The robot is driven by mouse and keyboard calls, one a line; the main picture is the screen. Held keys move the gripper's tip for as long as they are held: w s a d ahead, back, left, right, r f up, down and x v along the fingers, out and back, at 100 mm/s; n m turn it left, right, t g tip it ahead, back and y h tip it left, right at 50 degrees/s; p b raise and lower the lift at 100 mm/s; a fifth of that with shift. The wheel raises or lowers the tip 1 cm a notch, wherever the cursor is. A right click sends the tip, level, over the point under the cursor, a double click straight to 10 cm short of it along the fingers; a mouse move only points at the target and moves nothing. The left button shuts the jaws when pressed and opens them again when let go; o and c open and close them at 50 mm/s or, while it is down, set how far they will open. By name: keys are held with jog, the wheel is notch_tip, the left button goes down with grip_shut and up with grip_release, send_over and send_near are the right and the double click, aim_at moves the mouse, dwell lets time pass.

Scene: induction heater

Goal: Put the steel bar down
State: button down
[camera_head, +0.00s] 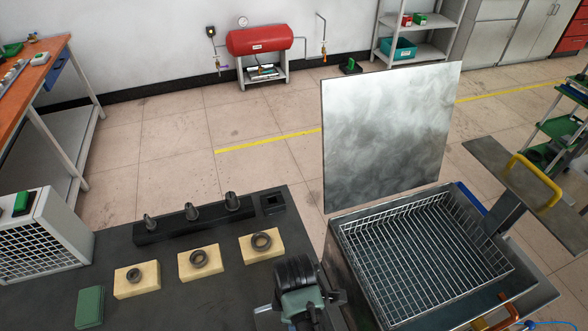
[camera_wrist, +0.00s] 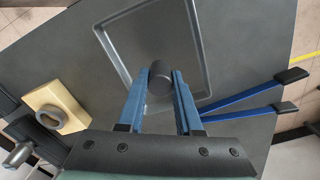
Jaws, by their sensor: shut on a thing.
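The steel bar (camera_wrist: 159,72) shows in the wrist view as a dark grey round end between the blue fingers of my gripper (camera_wrist: 160,84). The fingers are shut on it near their tips. Behind the bar lies a shallow grey tray (camera_wrist: 113,50) with a raised rim. The bar overlaps the tray in this view; I cannot tell whether it touches the tray floor. In the head view my wrist is at the bottom middle, and the fingers, bar and tray cannot be made out there.
Yellow blocks (camera_head: 137,280) with dark rings and a black rack (camera_head: 188,219) with three pegs stand left on the dark bench. An open tank with a wire basket (camera_head: 425,245) is at right. Two blue handles with black ends (camera_wrist: 245,100) lie right of the tray.

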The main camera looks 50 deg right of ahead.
jog(key=shift+f, duration=1.5)
jog(key=shift+f, duration=0.1)
jog(key=c, duration=0.6)
grip_release()
notch_tip(320, 180, up, 12)
jog(key=shift+r+b, duration=0.15)
jog(key=shift+b, duration=0.35)
